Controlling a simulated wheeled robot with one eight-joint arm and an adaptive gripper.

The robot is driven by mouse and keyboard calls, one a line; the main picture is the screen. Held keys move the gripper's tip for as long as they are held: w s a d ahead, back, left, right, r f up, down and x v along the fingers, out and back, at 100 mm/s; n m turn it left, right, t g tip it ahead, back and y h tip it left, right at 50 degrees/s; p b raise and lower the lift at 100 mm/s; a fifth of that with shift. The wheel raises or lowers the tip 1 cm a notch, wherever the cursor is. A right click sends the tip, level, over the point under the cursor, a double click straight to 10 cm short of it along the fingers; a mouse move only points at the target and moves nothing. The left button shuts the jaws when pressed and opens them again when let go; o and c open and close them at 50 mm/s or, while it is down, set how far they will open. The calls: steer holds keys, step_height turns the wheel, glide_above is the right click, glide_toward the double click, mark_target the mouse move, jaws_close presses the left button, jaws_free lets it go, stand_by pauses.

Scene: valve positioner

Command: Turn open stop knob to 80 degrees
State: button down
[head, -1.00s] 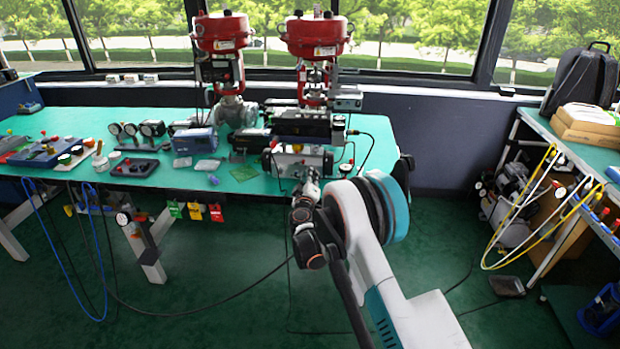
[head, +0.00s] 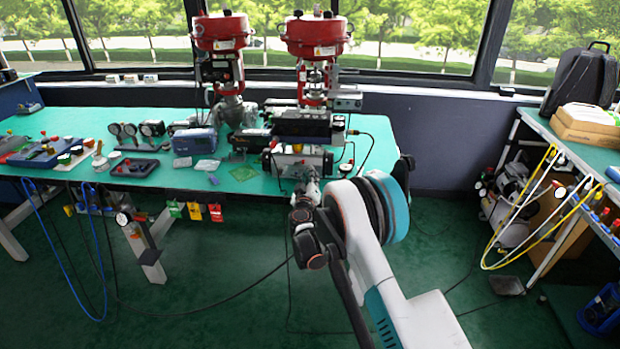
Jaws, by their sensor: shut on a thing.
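The valve positioner unit (head: 318,160) is a silver and black block at the front right edge of the green workbench, below the right red valve actuator (head: 316,38). My gripper (head: 307,180) reaches up to the front of this unit and is shut at its face. The open stop knob is too small to make out and is covered by the gripper. The gripper's place at the unit's face fits a hold on that knob. The knob's angle cannot be read from this view.
The green workbench (head: 60,122) carries gauges, a blue box (head: 194,141) and a second red actuator (head: 222,32) to the left. A black cable hangs right of the unit. Another bench (head: 590,158) with hoses stands at right. The floor between is mostly clear.

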steer(key=c, duration=1.5)
jaws_free()
steer(key=s, duration=1.2)
steer(key=shift+a, duration=0.25)
steer(key=shift+d, duration=0.1)
